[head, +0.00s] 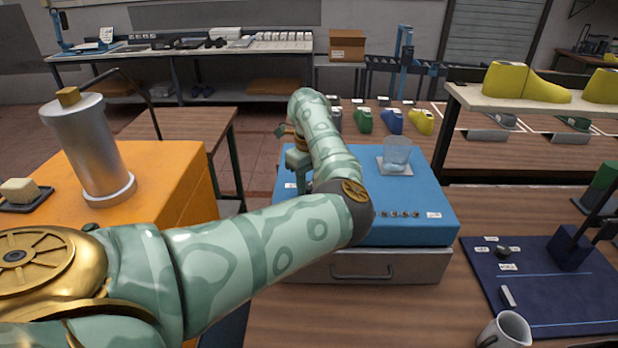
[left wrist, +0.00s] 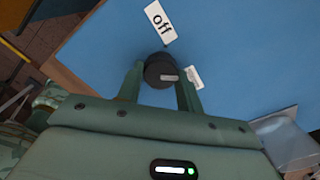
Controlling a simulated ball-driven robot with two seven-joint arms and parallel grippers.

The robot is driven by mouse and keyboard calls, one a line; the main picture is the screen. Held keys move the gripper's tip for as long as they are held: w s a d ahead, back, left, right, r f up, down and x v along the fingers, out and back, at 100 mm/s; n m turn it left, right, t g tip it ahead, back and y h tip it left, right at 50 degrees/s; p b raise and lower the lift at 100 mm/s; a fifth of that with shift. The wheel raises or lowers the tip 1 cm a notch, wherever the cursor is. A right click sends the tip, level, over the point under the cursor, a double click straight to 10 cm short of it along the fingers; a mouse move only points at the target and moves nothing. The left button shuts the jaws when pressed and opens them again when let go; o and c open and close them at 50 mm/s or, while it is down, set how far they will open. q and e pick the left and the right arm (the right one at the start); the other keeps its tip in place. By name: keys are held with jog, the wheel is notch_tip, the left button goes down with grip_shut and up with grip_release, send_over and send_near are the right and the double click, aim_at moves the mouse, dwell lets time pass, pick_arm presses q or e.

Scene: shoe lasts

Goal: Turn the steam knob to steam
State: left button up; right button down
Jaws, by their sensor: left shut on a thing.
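The steam knob (left wrist: 155,66) is a round black knob with a pale pointer bar, on a blue surface in the left wrist view. My left gripper (left wrist: 160,88) is shut on it, one finger on each side. An "off" label (left wrist: 161,21) lies just beyond the knob. A second pale label (left wrist: 194,77) lies right of the knob; I cannot read it. The pointer bar sits on the knob's near side, away from the "off" label. In the head view my left gripper (head: 298,160) reaches the left part of the blue box (head: 425,215); the knob is hidden there. My right gripper is out of view.
A clear cup (head: 397,153) stands on a pale pad on the blue box. A metal drawer (head: 400,268) is below. A dark blue panel (head: 545,300) and a mug (head: 506,331) are at right. An orange block (head: 165,185) with a metal cylinder (head: 88,150) is at left.

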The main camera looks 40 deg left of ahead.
aim_at(310, 185)
pick_arm(q)
jog(key=shift+r+m+p, duration=0.15)
jog(key=shift+m+p, duration=0.2)
jog(key=shift+m, duration=0.35)
jog(key=o, duration=1)
notch_tip(310, 185, up, 16)
jog(key=shift+r+p, duration=0.1)
jog(key=shift+p, duration=1.15)
